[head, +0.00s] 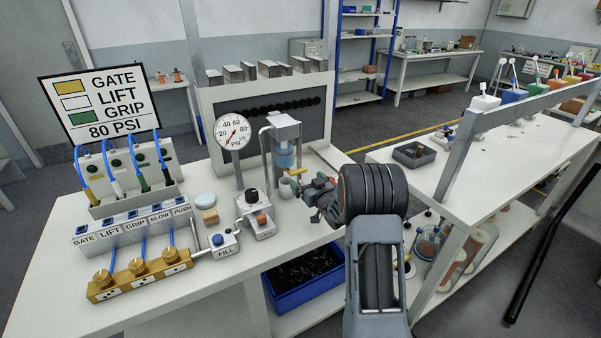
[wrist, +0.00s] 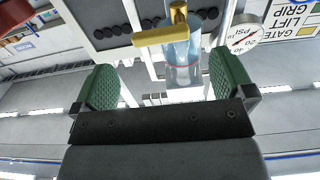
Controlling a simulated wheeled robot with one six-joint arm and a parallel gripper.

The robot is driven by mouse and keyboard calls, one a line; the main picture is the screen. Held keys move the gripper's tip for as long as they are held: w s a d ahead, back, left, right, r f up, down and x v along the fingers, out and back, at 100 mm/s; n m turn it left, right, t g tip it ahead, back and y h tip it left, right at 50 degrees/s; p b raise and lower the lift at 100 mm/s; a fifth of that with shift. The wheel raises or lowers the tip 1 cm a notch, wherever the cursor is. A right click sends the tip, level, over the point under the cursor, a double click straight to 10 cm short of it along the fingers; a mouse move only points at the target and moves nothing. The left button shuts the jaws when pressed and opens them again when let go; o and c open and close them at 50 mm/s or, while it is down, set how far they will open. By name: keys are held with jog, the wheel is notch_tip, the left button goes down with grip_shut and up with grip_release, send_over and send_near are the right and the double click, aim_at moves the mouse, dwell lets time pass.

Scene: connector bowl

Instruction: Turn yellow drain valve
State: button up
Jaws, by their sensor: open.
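The yellow drain valve (head: 297,172) is a small T-shaped handle at the lower front of the clear bowl with bluish liquid (head: 285,156), which hangs in a grey frame on the bench. In the wrist view the yellow valve (wrist: 163,34) is at top centre, in front of the clear bowl (wrist: 182,68). My gripper (head: 304,190) is just to the right of and below the valve in the head view. In the wrist view my gripper (wrist: 165,82) is open, its green pads wide apart with nothing held. The valve is beyond the pads and appears clear of them.
A pressure gauge (head: 232,131) and a grey block with a black knob (head: 254,203) stand left of the bowl. A blue bin (head: 305,276) sits below. Labelled switches (head: 137,229) are at left.

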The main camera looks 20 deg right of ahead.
aim_at(299, 173)
jog(key=shift+w+a+p, duration=0.15)
jog(key=shift+w+p, duration=0.1)
jog(key=shift+w, duration=1.1)
jog(key=shift+w+a+p, duration=0.15)
jog(key=shift+w+p, duration=0.1)
jog(key=shift+w, duration=1.05)
jog(key=shift+c, duration=0.3)
jog(key=c, duration=0.9)
jog(key=shift+o, duration=0.2)
